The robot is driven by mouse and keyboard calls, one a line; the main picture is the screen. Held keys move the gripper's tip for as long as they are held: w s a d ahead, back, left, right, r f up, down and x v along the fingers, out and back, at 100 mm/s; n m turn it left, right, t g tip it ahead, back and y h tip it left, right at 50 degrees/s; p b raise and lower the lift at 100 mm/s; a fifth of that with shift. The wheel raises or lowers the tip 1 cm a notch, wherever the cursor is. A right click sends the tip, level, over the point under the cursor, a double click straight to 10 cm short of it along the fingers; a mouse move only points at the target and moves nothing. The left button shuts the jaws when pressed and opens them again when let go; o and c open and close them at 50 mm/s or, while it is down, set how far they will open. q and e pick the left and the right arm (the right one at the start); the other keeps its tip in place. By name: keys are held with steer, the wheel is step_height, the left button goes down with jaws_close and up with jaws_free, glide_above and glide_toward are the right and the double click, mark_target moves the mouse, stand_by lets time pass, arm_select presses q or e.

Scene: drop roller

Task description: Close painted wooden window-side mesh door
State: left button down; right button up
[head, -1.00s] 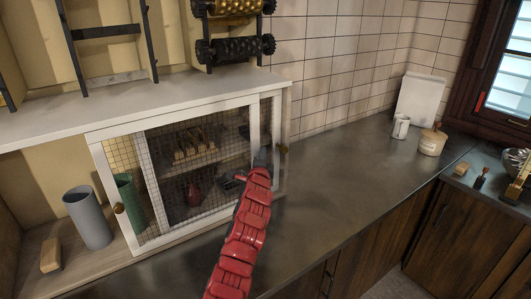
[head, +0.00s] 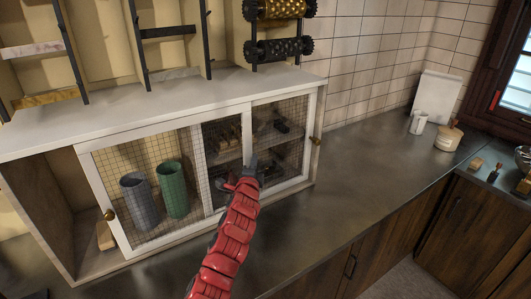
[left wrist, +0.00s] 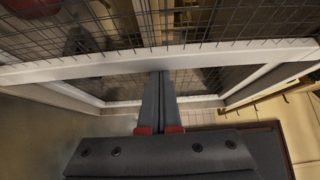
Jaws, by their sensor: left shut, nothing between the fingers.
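A low cabinet has white-framed mesh doors. The left mesh door (head: 186,141) has a brass knob (head: 108,214) on its left stile and overlaps the right mesh door (head: 296,122). The right door has a knob (head: 317,140) by the cabinet's right end. My left gripper (head: 252,166) is shut and empty, on the red arm, with its tips at the left door's right stile. In the left wrist view, the closed fingers (left wrist: 163,78) meet a white frame bar (left wrist: 215,50); firm contact is hard to tell. An open gap shows at the cabinet's left end. My right gripper is not in view.
A grey cylinder (head: 140,202) and a green cylinder (head: 174,190) stand behind the left mesh. A wooden block (head: 105,236) lies near the left opening. Spiked rollers (head: 278,48) sit above. The dark counter (head: 370,150) is clear up to the white mug (head: 418,123).

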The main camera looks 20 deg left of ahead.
mark_target(212, 173)
arm_select(q)
steer(key=s+a+p, duration=0.1)
steer(key=s+a, duration=0.2)
steer(key=s+a+p, duration=0.1)
steer(key=s+a, duration=0.2)
steer(key=s, duration=0.1)
steer(key=s+a+p, duration=0.2)
steer(key=s+a, duration=0.1)
steer(key=s, duration=0.1)
steer(key=shift+s, duration=0.15)
steer(key=shift+s+a, duration=0.2)
steer(key=shift+s, duration=0.1)
steer(key=shift+s+a+f, duration=0.1)
steer(key=shift+f, duration=0.05)
